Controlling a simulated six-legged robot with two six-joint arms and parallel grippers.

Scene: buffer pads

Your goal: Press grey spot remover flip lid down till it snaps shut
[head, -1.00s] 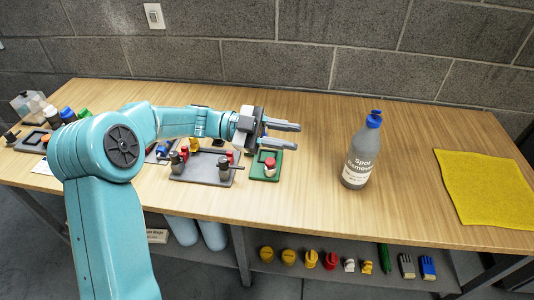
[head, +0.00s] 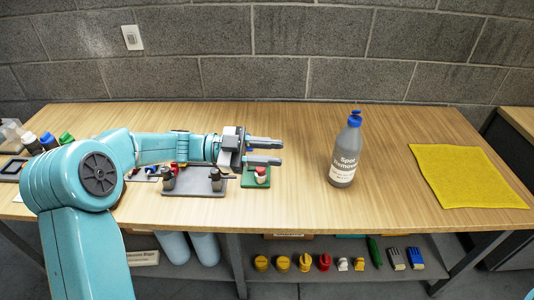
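The grey spot remover bottle (head: 344,160) stands upright on the wooden table, right of centre, with its label facing me. Its blue flip lid (head: 355,116) is on top and looks raised and tilted. My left gripper (head: 281,152) is to the left of the bottle, pointing right, with its two fingers apart and nothing between them. A clear gap of bare table lies between its fingertips and the bottle.
A yellow cloth (head: 465,176) lies on the right. A grey tray (head: 190,184) and a green tray (head: 255,177) with a small red-topped jar sit below my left gripper. Table around the bottle is clear. Several items fill the lower shelf (head: 320,277).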

